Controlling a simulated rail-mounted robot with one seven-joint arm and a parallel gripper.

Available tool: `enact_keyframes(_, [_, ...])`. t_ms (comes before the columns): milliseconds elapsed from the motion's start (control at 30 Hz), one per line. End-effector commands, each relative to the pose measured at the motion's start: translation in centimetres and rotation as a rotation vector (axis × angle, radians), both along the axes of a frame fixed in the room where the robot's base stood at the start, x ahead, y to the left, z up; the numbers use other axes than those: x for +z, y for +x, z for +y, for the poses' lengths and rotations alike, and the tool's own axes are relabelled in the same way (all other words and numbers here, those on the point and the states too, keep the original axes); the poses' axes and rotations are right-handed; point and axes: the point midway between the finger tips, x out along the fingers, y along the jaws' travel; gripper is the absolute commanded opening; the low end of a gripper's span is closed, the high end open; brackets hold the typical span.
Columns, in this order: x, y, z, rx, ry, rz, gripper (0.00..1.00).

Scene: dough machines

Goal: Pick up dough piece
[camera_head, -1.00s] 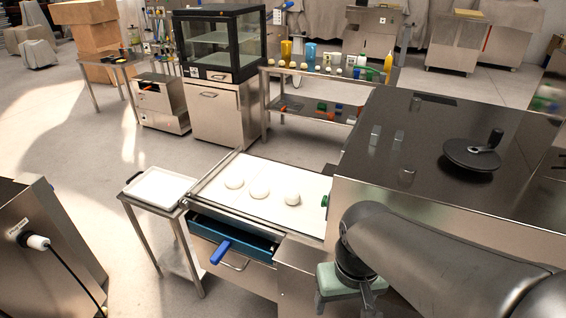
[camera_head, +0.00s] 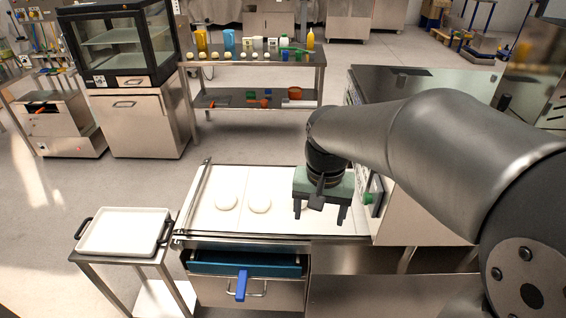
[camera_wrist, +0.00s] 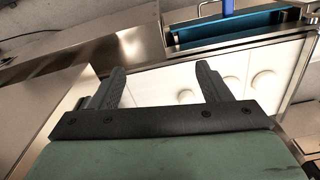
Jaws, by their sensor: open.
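Round white dough pieces lie in a row on the white conveyor surface (camera_head: 205,190) of the dough machine. In the head view, the left piece (camera_head: 226,202) and the middle piece (camera_head: 260,203) are fully visible. The right piece (camera_head: 304,205) is mostly hidden behind my gripper (camera_head: 319,212). My gripper is open and empty, at the right part of the surface; its height above the dough is hard to judge.
A white tray (camera_head: 124,232) with dark handles stands on a small table at the left. A blue drawer (camera_head: 247,263) and blue handle (camera_head: 241,285) are at the machine's front. A green button (camera_head: 370,198) sits on the metal housing (camera_head: 420,205) at right.

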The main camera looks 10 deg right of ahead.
Motion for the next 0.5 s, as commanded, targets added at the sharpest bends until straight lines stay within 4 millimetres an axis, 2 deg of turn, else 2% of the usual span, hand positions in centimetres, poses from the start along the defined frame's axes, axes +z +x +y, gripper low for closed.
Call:
enact_keyframes(33, [0.0, 1.7, 0.1, -0.037, -0.002, 0.000, 0.71])
enact_keyframes(267, [0.3, 10.1, 0.3, -0.274, -0.020, -0.013, 0.71])
enact_keyframes(400, [-0.3, 16.1, 0.8, -0.454, -0.037, -0.030, 0.71])
enact_keyframes(500, [-0.7, 19.2, 1.1, -0.556, -0.048, -0.044, 0.71])
